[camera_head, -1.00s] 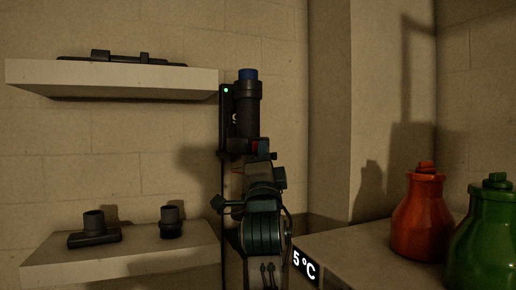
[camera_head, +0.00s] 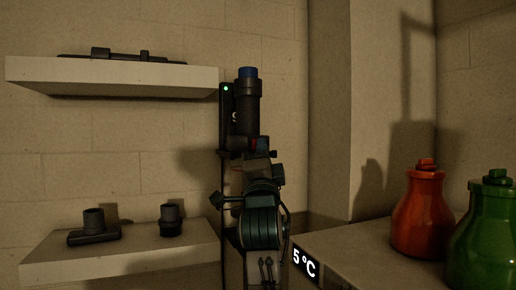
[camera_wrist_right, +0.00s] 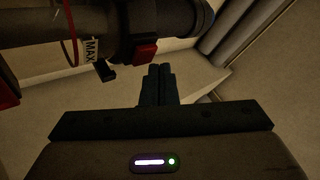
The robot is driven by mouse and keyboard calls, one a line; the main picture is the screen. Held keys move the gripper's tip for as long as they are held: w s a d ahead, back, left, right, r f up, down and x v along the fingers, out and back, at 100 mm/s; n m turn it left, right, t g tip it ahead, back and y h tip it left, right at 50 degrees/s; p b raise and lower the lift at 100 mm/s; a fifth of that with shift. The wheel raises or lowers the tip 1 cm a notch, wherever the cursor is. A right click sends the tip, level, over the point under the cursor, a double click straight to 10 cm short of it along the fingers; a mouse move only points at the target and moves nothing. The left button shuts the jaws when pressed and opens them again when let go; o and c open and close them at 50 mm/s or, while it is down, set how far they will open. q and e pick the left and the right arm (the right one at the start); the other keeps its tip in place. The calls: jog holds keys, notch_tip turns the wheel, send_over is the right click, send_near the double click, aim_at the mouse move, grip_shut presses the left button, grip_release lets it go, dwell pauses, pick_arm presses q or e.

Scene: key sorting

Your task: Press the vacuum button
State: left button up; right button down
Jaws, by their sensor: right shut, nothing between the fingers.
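The vacuum (camera_head: 247,108) is a dark upright cylinder with a blue top, mounted on the wall beside the shelves. Its dark body also crosses the upper left of the right wrist view (camera_wrist_right: 95,24). A red button (camera_wrist_right: 145,53) shows on its side there, near a "MAX" label. My right gripper (camera_wrist_right: 160,69) is shut and empty. Its fingertips are close beside and just below the red button in that view; I cannot tell whether they touch it. In the head view my right arm covers the vacuum's lower part. My left gripper is not in view.
The upper shelf (camera_head: 120,77) holds a long dark attachment (camera_head: 122,56). The lower shelf (camera_head: 130,255) holds two dark nozzles (camera_head: 94,224) (camera_head: 171,221). An orange bottle (camera_head: 418,215) and a green bottle (camera_head: 485,225) stand on the right counter, above a "5 °C" display (camera_head: 306,263).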

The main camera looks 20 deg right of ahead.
jog(key=shift+w+b, duration=0.3)
jog(key=shift+w, duration=0.2)
dwell(0.7)
jog(key=shift+s, duration=0.9)
jog(key=shift+s, duration=0.1)
jog(key=s, duration=0.5)
jog(key=shift+s+a, duration=0.2)
jog(key=shift+s, duration=0.2)
